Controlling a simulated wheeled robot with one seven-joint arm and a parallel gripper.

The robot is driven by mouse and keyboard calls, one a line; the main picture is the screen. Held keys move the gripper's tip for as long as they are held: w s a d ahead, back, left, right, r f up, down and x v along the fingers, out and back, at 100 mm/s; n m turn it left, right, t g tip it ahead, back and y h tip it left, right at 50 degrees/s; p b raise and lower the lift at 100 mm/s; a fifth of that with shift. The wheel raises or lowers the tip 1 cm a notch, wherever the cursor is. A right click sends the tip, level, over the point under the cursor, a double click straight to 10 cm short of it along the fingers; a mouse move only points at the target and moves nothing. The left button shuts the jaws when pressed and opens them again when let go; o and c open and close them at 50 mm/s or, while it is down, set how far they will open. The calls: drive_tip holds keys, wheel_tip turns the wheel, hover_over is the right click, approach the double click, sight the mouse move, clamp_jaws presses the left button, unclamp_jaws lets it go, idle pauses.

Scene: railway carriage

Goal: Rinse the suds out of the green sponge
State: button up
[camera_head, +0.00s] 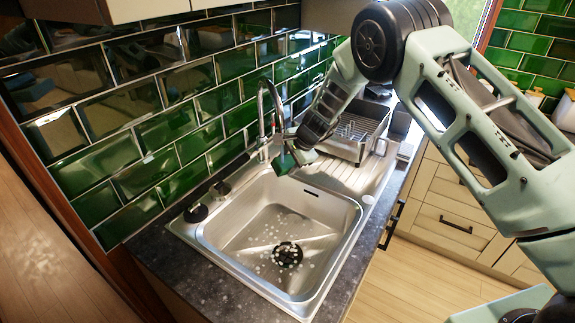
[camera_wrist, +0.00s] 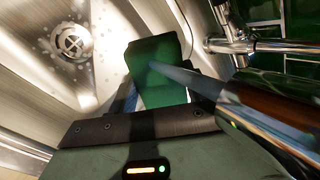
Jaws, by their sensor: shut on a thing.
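The green sponge (camera_head: 285,163) is held over the back part of the steel sink, near the tap (camera_head: 263,115). In the wrist view the sponge (camera_wrist: 158,62) stands out from between the fingers of my gripper (camera_wrist: 165,95), which is shut on it. A grey-blue streak (camera_wrist: 188,78) reaches the sponge's face; it looks like water, but I cannot be sure. No clear suds show on the visible sponge face. In the head view my gripper (camera_head: 299,152) partly hides the sponge. The sink basin (camera_head: 225,222) lies below.
White foam spots lie around the sink drain (camera_head: 288,254), which also shows in the wrist view (camera_wrist: 73,41). A dish rack (camera_head: 350,135) stands behind on the drainboard. The green tiled wall (camera_head: 155,132) is close on the left. The basin's front is clear.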

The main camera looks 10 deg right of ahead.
idle(0.3)
drive_tip(key=s+d+b, duration=0.6)
drive_tip(key=s+b, duration=0.1)
drive_tip(key=shift+s+d+b, duration=0.2)
drive_tip(key=shift+d+b, duration=0.1)
drive_tip(key=shift+d, duration=0.05)
idle(0.5)
drive_tip(key=shift+s+d+r+b, duration=0.2)
drive_tip(key=shift+s+d+r, duration=0.55)
drive_tip(key=shift+s+d, duration=0.15)
drive_tip(key=shift+s+d+r+b, duration=0.15)
drive_tip(key=shift+s+d+r, duration=0.65)
drive_tip(key=shift+s, duration=0.2)
